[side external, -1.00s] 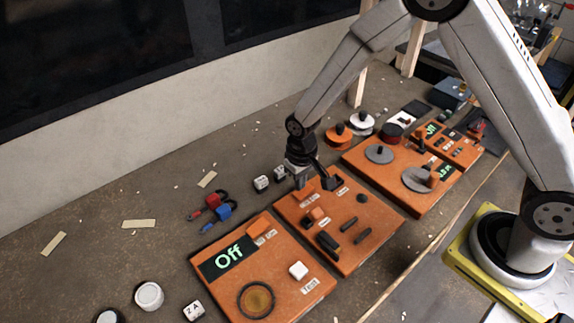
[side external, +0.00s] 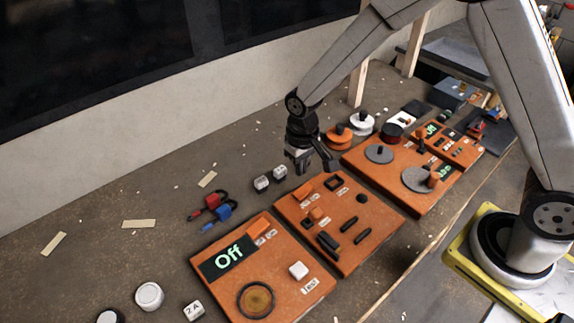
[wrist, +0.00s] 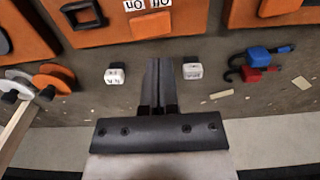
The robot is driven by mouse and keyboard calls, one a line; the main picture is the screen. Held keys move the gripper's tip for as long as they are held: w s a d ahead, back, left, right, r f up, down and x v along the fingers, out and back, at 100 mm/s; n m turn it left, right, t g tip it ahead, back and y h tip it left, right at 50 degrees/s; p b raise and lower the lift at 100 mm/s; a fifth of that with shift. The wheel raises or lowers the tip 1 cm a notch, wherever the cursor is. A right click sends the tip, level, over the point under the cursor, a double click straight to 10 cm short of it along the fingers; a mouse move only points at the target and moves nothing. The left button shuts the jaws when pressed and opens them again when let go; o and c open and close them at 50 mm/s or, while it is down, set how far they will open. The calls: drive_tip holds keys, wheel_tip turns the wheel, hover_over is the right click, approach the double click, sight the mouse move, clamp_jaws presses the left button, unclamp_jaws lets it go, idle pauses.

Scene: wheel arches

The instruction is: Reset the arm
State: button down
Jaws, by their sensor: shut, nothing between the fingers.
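My gripper (side external: 302,172) is shut and empty. In the side view it hangs above the far edge of the middle orange board (side external: 362,228). In the wrist view its fingers (wrist: 158,85) are together and point toward the orange board edge, between two white lettered cubes. One white cube (wrist: 193,71) is to the right of the fingers and the other (wrist: 114,76) to the left. The cubes also show on the table in the side view (side external: 262,183), left of my gripper. Nothing touches the fingers.
A left board with an "Off" display (side external: 229,257) and a right board with grey discs (side external: 379,154) flank the middle one. Red and blue hooked pieces (side external: 214,203) lie on the table to the left. An orange disc (side external: 338,138) and wooden post (side external: 358,82) stand behind right.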

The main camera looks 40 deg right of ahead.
idle(0.3)
drive_tip(key=s+d+r+t, duration=0.1)
drive_tip(key=s+d+r, duration=0.3)
drive_tip(key=s, duration=0.2)
drive_tip(key=s+d+r+t, duration=0.1)
drive_tip(key=s+d+r, duration=0.2)
drive_tip(key=s, duration=0.4)
drive_tip(key=shift+s+d+r+t, duration=0.2)
drive_tip(key=shift+d+r+t, duration=0.15)
drive_tip(key=shift+d, duration=0.55)
